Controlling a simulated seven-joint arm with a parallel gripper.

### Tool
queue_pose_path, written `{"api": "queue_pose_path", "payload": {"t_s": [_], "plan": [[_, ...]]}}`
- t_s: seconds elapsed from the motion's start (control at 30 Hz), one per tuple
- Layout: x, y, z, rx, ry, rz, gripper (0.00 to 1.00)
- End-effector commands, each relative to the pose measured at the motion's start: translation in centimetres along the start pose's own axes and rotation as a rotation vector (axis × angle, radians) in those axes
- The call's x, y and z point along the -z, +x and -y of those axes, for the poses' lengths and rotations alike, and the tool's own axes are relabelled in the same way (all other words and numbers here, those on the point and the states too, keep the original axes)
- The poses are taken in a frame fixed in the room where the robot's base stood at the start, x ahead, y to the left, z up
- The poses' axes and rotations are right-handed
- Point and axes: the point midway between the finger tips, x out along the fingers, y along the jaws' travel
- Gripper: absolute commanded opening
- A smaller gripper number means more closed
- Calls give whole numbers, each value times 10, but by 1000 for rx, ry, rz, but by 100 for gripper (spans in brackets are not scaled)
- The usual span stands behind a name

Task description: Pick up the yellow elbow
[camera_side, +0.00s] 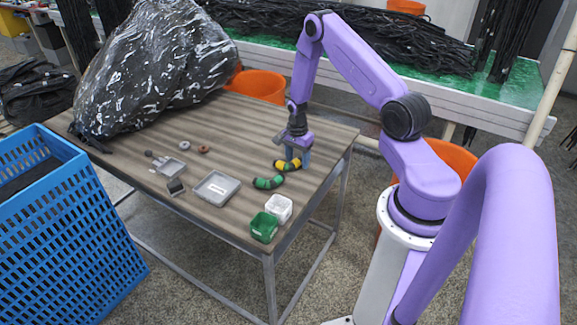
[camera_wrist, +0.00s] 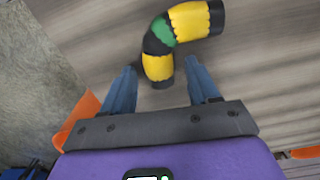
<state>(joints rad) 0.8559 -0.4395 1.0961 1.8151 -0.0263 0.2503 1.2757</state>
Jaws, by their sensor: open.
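The yellow elbow (camera_side: 284,166) lies on the wooden table in the side view, a bent piece with yellow and black bands. In the wrist view the yellow elbow (camera_wrist: 190,20) has a green patch at its bend, and its near end reaches between my fingertips. My gripper (camera_side: 297,157) is low over the table at the elbow, pointing down. In the wrist view my gripper (camera_wrist: 163,72) is open, one blue finger on each side of the elbow's near end, with gaps visible. A similar green and black elbow (camera_side: 268,183) lies close by in the side view.
A green bin (camera_side: 264,228) and a white bin (camera_side: 279,208) stand at the table's near corner. A grey tray (camera_side: 216,189) and small parts lie left. A large black plastic-wrapped bundle (camera_side: 155,70) covers the back left. A blue crate (camera_side: 70,220) stands beside the table (camera_side: 240,125).

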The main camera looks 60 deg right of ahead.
Motion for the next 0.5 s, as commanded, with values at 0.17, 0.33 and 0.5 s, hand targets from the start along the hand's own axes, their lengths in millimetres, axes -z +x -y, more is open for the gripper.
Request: {"api": "queue_pose_path", "payload": {"t_s": [0.17, 0.33, 0.5], "plan": [[0, 1, 0, 1, 0, 0, 60], [0, 1, 0, 1, 0, 0, 27], [0, 1, 0, 1, 0, 0, 0]]}}
